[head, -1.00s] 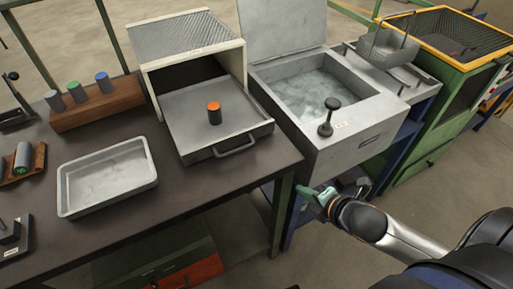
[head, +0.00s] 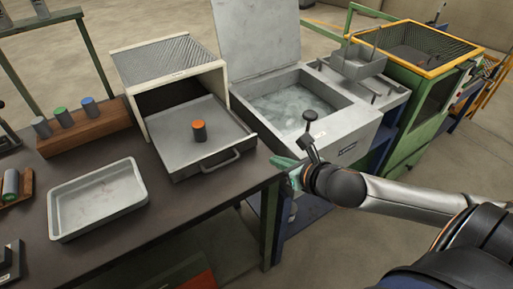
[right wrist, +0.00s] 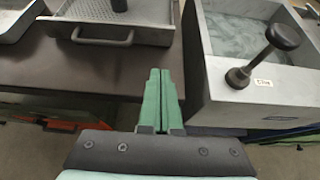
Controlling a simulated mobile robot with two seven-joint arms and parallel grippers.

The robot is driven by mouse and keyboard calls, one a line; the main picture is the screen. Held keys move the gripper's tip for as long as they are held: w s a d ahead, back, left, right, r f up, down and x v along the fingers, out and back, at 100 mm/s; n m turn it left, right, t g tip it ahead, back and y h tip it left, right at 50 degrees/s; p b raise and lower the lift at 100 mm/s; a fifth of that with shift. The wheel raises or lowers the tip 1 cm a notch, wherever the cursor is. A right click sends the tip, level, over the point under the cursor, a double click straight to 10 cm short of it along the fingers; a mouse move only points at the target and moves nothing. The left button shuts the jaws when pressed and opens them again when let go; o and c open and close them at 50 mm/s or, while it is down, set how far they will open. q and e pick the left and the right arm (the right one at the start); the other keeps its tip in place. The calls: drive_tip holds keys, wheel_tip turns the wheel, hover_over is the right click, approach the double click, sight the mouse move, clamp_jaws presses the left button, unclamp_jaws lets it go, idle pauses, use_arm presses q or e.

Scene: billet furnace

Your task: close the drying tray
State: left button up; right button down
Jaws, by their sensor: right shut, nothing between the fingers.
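The drying tray (head: 187,146) is a grey drawer pulled out of a white-sided box with a mesh top (head: 166,58). A dark cylinder with an orange top (head: 199,132) stands on it. The tray's handle (head: 221,161) faces the front; it also shows in the right wrist view (right wrist: 102,40), at upper left. My right gripper (head: 284,164) is to the right of the tray, near the table's right corner and apart from the handle. In the right wrist view its green fingers (right wrist: 158,72) are together and empty. My left gripper is not in view.
A water tank (head: 310,107) with a raised lid and a black knob (head: 310,115) stands close right of the table. An empty grey pan (head: 97,199) lies left of the tray. A wooden rack (head: 84,129) with several cylinders is at the back left.

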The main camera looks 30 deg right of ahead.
approach(250, 145)
drive_tip(key=x, duration=0.5)
drive_tip(key=shift+d+f, duration=0.1)
drive_tip(key=shift+f, duration=0.25)
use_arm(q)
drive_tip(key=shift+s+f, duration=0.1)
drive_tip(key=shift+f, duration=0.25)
use_arm(e)
drive_tip(key=shift+w, duration=0.55)
